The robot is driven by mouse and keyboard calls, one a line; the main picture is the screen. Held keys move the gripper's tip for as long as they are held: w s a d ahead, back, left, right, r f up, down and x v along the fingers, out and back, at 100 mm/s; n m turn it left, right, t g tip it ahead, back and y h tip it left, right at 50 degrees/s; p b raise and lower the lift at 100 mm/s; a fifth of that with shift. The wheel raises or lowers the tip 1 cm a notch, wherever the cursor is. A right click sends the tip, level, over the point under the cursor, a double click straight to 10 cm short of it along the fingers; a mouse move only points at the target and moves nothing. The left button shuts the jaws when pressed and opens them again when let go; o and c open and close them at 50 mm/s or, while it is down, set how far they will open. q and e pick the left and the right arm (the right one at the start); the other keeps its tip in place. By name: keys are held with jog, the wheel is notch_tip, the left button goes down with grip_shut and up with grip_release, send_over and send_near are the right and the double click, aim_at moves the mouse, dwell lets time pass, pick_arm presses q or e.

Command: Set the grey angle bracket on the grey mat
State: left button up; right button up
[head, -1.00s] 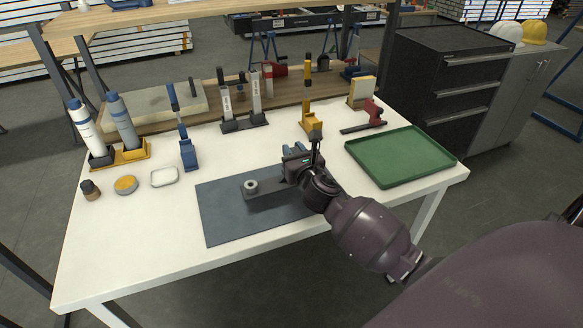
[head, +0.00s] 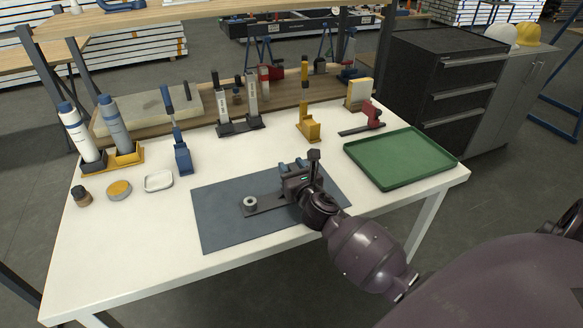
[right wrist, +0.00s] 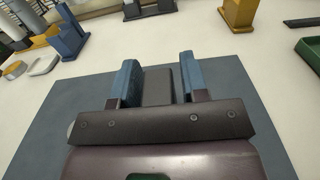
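The grey angle bracket (head: 268,206) shows in the head view as a flat dark-grey arm with a pale ring at its left end. It is low over the grey mat (head: 222,228), on it or just above; I cannot tell which. My right gripper (head: 293,166) is above the bracket's right end and hides part of it. In the right wrist view, a dark-grey upright part of the bracket (right wrist: 158,88) stands between the blue fingers of the right gripper (right wrist: 160,82), over the mat (right wrist: 75,100). My left gripper is out of view.
A green tray (head: 400,183) lies right of the mat. A red clamp (head: 371,115), a yellow stand (head: 308,127) and a blue clamp (head: 182,155) stand behind. A white dish (head: 159,181) and a round tin (head: 119,190) are at left. The white table's (head: 110,255) front left is clear.

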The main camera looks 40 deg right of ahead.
jog(key=shift+o, duration=0.7)
jog(key=shift+r, duration=0.25)
jog(key=v, duration=1.2)
jog(key=shift+p, duration=0.35)
